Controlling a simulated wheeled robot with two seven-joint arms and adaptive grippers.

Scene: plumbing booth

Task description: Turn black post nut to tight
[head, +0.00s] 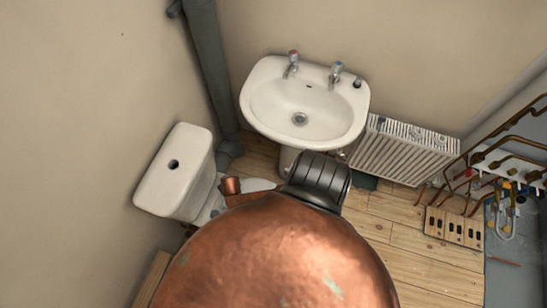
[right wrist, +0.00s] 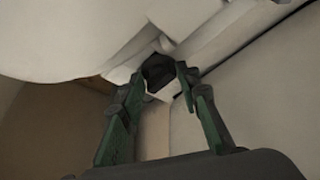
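In the right wrist view a dark, black nut (right wrist: 158,68) sits between the two fingertips of my right gripper (right wrist: 160,78). The green and black fingers lean in on both sides of it, and the nut fills the gap at the tips. A small pale block (right wrist: 163,91) shows just below the nut. The nut's turn and how tight it sits cannot be told in the shade. The head view shows neither the nut nor my right gripper. My left gripper is not in view.
In the head view a copper cylinder (head: 270,262) blocks the lower middle. A white cistern (head: 178,165) stands at the left, a basin (head: 300,125) at the back. A radiator (head: 404,150) and pipework are to the right. White surfaces (right wrist: 75,35) crowd the right gripper.

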